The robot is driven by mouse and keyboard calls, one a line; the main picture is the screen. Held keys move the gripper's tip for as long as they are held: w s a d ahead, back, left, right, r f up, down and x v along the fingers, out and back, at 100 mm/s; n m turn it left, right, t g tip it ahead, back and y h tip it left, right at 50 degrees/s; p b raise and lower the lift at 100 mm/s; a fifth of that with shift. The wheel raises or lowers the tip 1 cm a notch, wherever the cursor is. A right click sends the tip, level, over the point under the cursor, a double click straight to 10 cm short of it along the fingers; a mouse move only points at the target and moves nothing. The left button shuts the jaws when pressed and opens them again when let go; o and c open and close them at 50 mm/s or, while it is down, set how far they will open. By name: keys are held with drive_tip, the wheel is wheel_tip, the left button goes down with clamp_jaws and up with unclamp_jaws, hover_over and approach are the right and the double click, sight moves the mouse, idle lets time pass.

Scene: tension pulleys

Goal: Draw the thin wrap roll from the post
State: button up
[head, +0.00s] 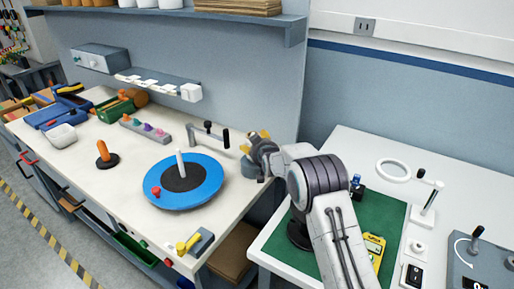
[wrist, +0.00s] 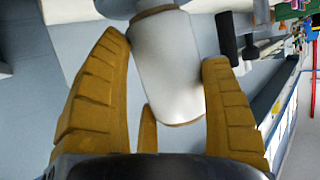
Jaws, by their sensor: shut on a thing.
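In the wrist view a white roll with tan-brown ends (wrist: 168,62) lies between the yellow fingers of my gripper (wrist: 163,60), which is shut on it. In the head view my gripper (head: 258,144) is over the right end of the long bench. The roll is mostly hidden there by the fingers and wrist. A grey-blue round body (head: 249,168) shows just below the gripper.
A crank arm with a black handle (head: 226,138) stands close left of my gripper; the handle also shows in the wrist view (wrist: 227,36). A blue turntable (head: 208,188) with a white upright spindle (head: 181,164) is left. The second bench has a green mat (head: 279,246) and ring lamp (head: 393,170).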

drive_tip(key=shift+w+d+r, duration=0.1)
drive_tip(key=shift+d+r, duration=0.1)
drive_tip(key=shift+r, duration=1.5)
idle(0.4)
drive_tip(key=shift+r+p, duration=0.4)
drive_tip(key=shift+r, duration=1.1)
drive_tip(key=shift+r, duration=0.35)
drive_tip(key=shift+d+r+p, duration=0.1)
drive_tip(key=shift+r+p, duration=0.3)
drive_tip(key=shift+r, duration=0.9)
drive_tip(key=shift+c, duration=0.2)
drive_tip(key=shift+r, duration=0.1)
